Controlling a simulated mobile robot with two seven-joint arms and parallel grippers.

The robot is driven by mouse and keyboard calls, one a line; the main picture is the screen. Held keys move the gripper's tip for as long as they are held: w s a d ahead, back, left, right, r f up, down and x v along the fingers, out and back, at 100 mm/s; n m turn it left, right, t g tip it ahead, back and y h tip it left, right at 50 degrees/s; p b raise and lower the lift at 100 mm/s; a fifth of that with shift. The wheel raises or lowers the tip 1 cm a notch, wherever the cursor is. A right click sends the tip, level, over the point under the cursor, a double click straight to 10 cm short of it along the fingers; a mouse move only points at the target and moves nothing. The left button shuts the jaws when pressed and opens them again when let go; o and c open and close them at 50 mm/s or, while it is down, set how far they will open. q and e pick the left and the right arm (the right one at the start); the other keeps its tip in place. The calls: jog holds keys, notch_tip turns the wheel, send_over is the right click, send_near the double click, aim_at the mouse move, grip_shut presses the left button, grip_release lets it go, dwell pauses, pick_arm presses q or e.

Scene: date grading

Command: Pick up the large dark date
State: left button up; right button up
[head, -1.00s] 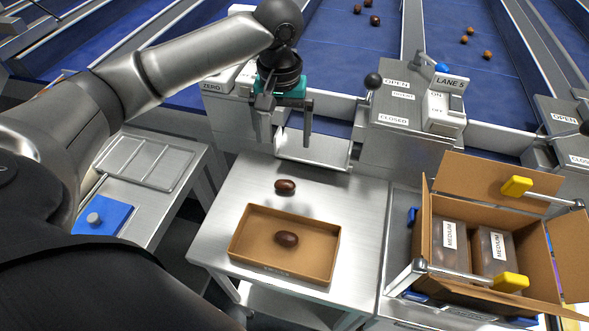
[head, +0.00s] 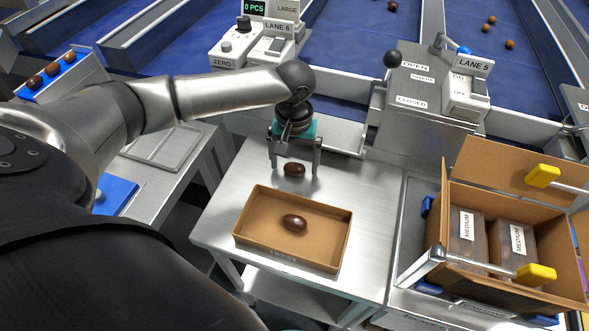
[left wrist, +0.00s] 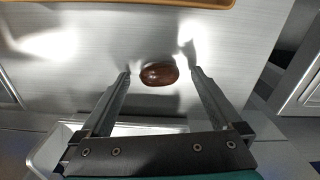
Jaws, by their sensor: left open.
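A dark brown date (head: 294,169) lies on the steel table behind a brown tray (head: 243,238). A second dark date (head: 294,222) lies inside the tray and looks somewhat larger in the head view. My left gripper (head: 294,171) is open above the table, its fingers pointing down on either side of the date on the table. In the left wrist view this date (left wrist: 159,74) shows between and just beyond the open fingertips (left wrist: 160,72); I cannot tell whether they touch it. My right gripper is not in view.
A cardboard box (head: 508,176) with MEDIUM packs and yellow-ended clamps stands at the right. The LANE 5 control box (head: 465,95) and a steel chute are behind the table. Several dates sit on a blue rack (head: 52,73) at the left. Bare table surrounds the tray.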

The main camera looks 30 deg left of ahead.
pick_arm(q)
jog(key=shift+f, duration=0.4)
jog(key=shift+c, duration=0.3)
jog(key=c, duration=0.8)
jog(key=shift+r, duration=0.1)
